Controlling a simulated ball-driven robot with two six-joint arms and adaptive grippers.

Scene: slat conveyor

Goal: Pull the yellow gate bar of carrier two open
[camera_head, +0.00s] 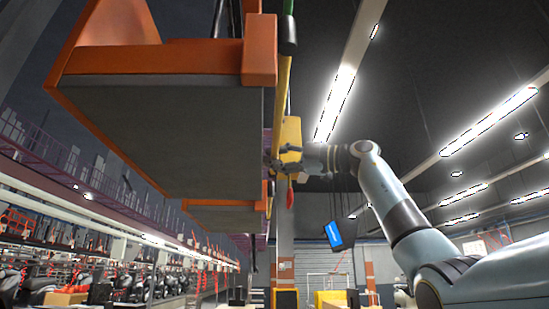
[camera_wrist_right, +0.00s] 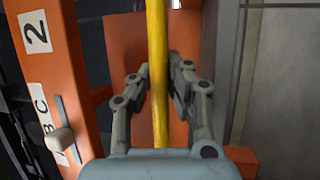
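The yellow gate bar (camera_wrist_right: 158,70) runs upright through the right wrist view, in front of an orange panel. My right gripper (camera_wrist_right: 159,82) has its two fingers on either side of the bar, close against it, and looks shut on it. An orange post (camera_wrist_right: 62,75) at the left carries labels with a "2" and letters. In the head view the bar (camera_head: 283,95) hangs beside the orange, grey-bottomed carrier (camera_head: 170,125), and my right gripper (camera_head: 280,160) reaches it from the right. The finger contact is too small to see there. My left gripper is not in view.
A yellow box (camera_head: 291,132) sits at my right gripper. A second carrier (camera_head: 225,215) hangs lower behind the first. The space right of the carrier looks open.

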